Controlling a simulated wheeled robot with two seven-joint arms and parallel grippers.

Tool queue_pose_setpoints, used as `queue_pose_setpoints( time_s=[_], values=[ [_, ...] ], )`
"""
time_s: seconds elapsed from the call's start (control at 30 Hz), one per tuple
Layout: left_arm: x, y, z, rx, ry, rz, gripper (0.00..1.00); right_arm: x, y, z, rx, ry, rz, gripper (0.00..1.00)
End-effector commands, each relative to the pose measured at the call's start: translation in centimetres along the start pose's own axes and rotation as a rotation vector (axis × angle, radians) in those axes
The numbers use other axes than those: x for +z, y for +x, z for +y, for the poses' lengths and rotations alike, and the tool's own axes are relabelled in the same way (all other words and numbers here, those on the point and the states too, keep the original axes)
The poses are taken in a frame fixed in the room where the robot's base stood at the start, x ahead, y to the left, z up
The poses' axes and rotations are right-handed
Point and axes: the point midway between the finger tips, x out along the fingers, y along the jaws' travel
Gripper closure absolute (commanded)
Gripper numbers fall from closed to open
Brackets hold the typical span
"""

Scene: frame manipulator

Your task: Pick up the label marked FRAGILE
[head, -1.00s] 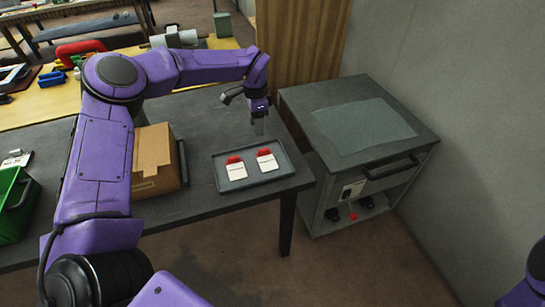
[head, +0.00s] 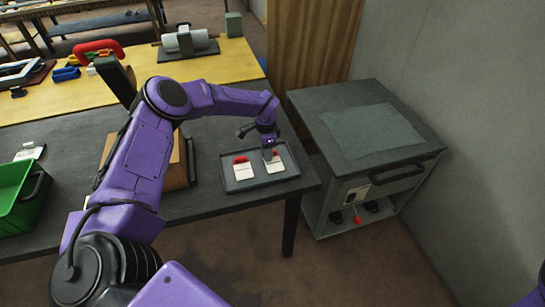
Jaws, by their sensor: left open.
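Two white labels with red upper parts lie side by side on a dark grey tray (head: 258,181) on the dark table. The left label (head: 244,172) shows clearly. The right label (head: 275,171) is partly covered by my left gripper (head: 269,156), which is open and points down over its upper end. I cannot tell whether the fingers touch the label. The print on both labels is too small to read, so I cannot tell which says FRAGILE. My right gripper is not in view; only a bit of purple arm shows at the lower right edge.
A cardboard box (head: 177,172) stands left of the tray, partly behind my left arm. A green bin (head: 20,205) is at the far left. A grey cabinet (head: 420,150) with a flat sheet on top stands right of the table, across a narrow gap.

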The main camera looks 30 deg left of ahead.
Motion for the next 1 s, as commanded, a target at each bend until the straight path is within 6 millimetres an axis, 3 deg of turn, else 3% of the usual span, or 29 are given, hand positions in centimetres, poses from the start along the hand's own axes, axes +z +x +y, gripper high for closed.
queue_pose_setpoints(
  time_s=[0.13,0.27,0.57,0.67,1.0],
  values=[
    [-0.1,0.0,0.0,0.000,0.002,0.001,0.56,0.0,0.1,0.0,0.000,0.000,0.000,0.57],
    [-0.1,0.0,0.0,0.000,0.002,0.000,0.99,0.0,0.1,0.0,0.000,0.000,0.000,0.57],
    [-0.1,-0.1,0.0,0.000,0.001,0.001,1.00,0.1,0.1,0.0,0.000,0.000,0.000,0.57],
    [-0.1,-0.9,-0.1,0.000,0.001,0.003,1.00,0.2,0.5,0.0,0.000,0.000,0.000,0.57],
    [-0.1,-8.4,0.0,-0.001,0.002,0.004,1.00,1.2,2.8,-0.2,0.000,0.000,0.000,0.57]
  ],
)
